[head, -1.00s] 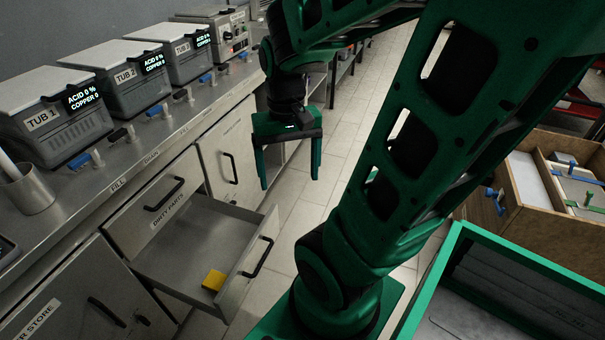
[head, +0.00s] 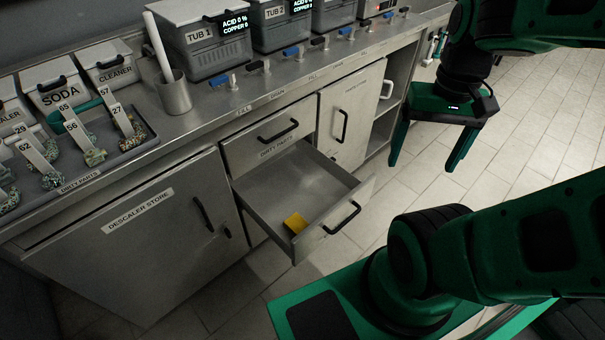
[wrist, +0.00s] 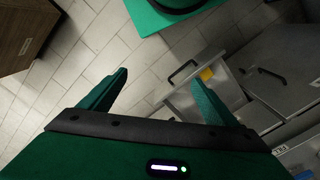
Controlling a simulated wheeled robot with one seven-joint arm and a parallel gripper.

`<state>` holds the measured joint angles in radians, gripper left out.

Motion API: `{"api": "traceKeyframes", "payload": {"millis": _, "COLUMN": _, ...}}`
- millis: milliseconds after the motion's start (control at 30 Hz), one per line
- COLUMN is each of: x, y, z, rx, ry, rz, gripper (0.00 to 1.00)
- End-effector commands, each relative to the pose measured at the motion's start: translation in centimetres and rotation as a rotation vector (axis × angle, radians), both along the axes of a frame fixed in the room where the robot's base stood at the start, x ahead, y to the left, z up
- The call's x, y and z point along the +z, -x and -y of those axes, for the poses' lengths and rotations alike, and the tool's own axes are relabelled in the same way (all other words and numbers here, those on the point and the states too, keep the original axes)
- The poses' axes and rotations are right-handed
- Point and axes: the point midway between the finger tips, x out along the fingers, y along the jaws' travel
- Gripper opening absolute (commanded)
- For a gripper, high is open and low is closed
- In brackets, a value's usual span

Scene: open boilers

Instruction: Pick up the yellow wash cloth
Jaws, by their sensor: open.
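In the wrist view the floor shows between my gripper's fingers (wrist: 158,84).
The metal counter (head: 215,112) runs above the drawer, with tubs (head: 205,45), a metal cup (head: 174,95) and a tray of tagged parts (head: 148,138) on it. A closed "DESCALER STORE" cabinet (head: 150,250) is left of the drawer. Tiled floor (head: 540,130) is clear at right.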

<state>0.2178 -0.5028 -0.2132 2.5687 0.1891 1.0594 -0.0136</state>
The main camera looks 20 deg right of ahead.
Motion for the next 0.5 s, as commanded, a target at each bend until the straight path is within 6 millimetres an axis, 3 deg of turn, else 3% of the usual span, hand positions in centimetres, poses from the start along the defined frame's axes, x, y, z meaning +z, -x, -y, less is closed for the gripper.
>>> {"api": "traceKeyframes", "payload": {"millis": 233, "x": -1.5, "y": -3.7, "z": 0.5, "rx": -0.054, "ry": 0.031, "rz": -0.033, "gripper": 0.83}}
{"api": "traceKeyframes", "payload": {"millis": 500, "x": -6.0, "y": -10.2, "z": 0.7, "rx": -0.147, "ry": 0.050, "rz": -0.071, "gripper": 0.83}}
